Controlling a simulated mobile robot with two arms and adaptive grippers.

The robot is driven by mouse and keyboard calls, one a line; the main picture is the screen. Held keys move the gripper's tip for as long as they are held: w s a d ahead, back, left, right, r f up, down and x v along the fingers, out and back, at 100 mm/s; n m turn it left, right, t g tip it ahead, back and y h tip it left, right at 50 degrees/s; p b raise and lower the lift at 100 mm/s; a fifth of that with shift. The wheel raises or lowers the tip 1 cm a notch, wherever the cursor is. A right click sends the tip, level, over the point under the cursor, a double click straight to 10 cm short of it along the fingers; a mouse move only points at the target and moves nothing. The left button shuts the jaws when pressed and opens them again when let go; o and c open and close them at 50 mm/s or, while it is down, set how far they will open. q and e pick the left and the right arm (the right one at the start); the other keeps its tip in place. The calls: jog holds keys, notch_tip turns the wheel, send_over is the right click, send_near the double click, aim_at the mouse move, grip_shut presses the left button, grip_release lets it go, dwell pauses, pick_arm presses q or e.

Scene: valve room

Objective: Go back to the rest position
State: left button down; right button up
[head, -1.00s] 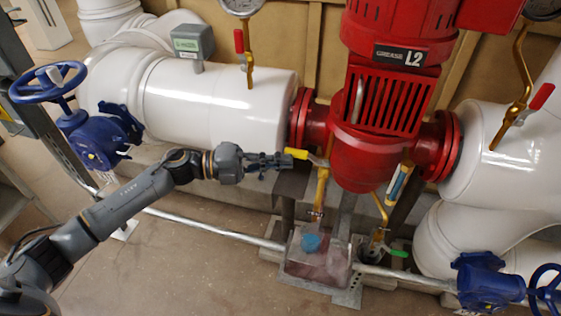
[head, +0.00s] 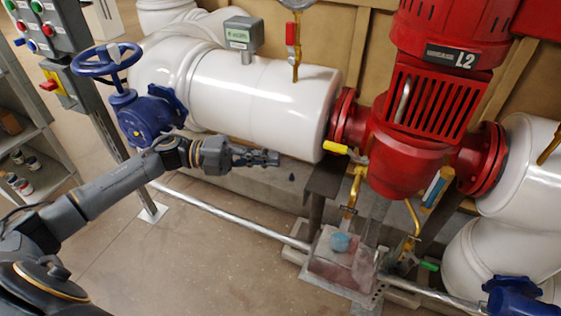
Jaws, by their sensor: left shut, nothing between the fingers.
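My left arm reaches in from the lower left in the head view. My left gripper (head: 262,158) is shut and empty, held in the air in front of the white insulated pipe (head: 265,95). My right gripper is not in view.
A blue handwheel valve (head: 147,115) and a button panel (head: 45,25) on a post stand at the left. A shelf (head: 30,150) is at the left edge. A drain box (head: 335,265) with a blue object sits below the pump. Floor at lower middle is clear.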

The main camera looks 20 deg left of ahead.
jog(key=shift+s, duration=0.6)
